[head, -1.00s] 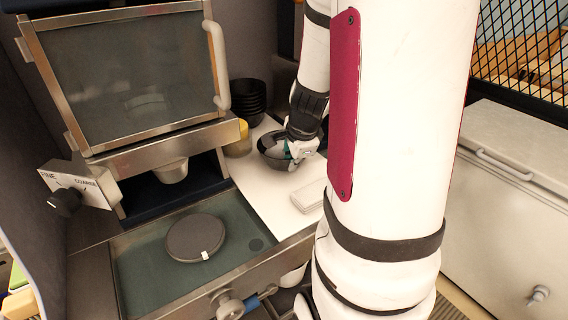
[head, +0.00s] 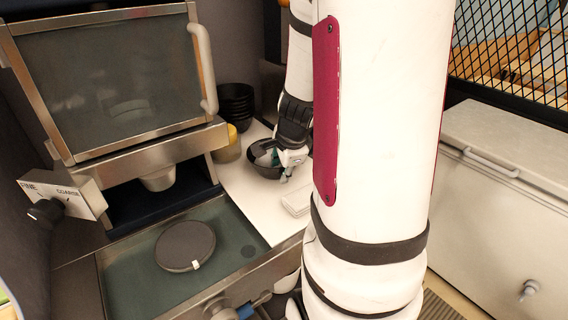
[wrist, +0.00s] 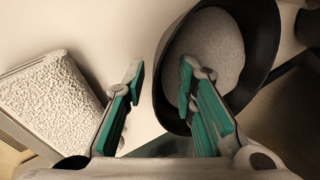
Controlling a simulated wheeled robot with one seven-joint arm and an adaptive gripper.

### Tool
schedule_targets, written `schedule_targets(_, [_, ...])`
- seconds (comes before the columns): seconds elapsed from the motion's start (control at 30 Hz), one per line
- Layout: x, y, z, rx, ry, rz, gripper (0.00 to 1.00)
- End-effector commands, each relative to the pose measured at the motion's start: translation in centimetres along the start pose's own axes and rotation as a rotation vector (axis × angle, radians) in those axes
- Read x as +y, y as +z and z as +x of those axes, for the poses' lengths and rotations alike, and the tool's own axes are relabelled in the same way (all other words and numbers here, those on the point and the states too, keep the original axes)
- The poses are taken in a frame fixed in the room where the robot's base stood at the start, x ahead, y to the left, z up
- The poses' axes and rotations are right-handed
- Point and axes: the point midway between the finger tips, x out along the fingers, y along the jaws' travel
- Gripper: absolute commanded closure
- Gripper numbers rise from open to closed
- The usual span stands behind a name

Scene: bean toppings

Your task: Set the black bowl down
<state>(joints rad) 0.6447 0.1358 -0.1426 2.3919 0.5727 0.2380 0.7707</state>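The black bowl (head: 262,168) is at the white counter strip, left of my gripper in the head view. It looks to be resting on the surface, but its underside is hidden. In the wrist view the bowl (wrist: 262,62) has a pale grey speckled filling. My gripper (wrist: 160,78) is open astride the bowl's near-left wall. One teal-padded finger is inside the bowl and the other is outside, with a visible gap between the outer finger and the wall. In the head view my gripper (head: 287,163) partly covers the bowl.
A stack of black bowls (head: 236,102) and a yellow-topped container (head: 229,146) stand behind the bowl. A white block (head: 297,200) lies in front; its speckled top shows in the wrist view (wrist: 50,103). A dark round disc (head: 185,245) lies on the green panel at left.

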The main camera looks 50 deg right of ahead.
Motion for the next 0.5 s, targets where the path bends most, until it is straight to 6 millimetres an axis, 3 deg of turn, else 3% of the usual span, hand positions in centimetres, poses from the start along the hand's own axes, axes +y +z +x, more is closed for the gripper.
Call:
schedule_targets(0.17, [-0.1,0.0,-2.1,-0.001,-0.003,-0.005,0.75])
schedule_targets(0.5, [-0.1,0.0,-9.0,-0.002,-0.005,-0.003,0.75])
